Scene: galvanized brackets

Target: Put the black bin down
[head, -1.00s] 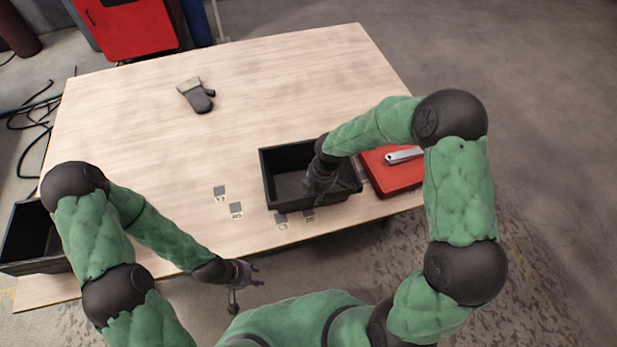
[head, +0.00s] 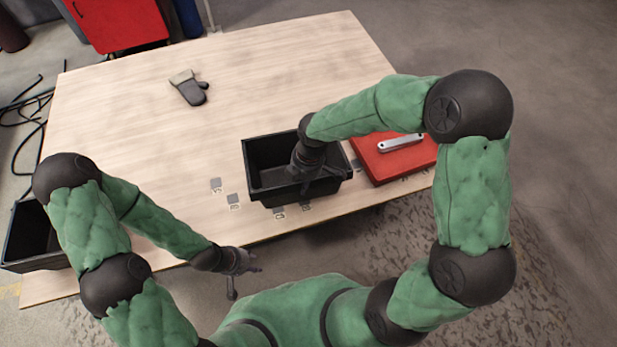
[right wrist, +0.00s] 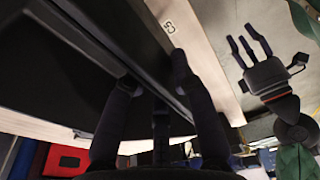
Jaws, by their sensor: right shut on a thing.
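The black bin (head: 262,193) is an open rectangular box near the front edge of the wooden table, left of the red case. My right gripper (head: 318,172) reaches over its front right part and is shut on its wall. In the right wrist view the fingers (right wrist: 155,95) straddle the dark bin wall (right wrist: 150,40). I cannot tell whether the bin's underside touches the table. My left gripper (head: 243,265) is open and empty in front of the table edge; it also shows in the right wrist view (right wrist: 255,60).
A red case (head: 385,165) with a metal bracket (head: 401,143) on it lies right of the bin. Another black bin (head: 33,235) stands at the far left. A glove (head: 188,88) lies further back. Small grey labels (head: 215,185) lie along the front. The table's middle is clear.

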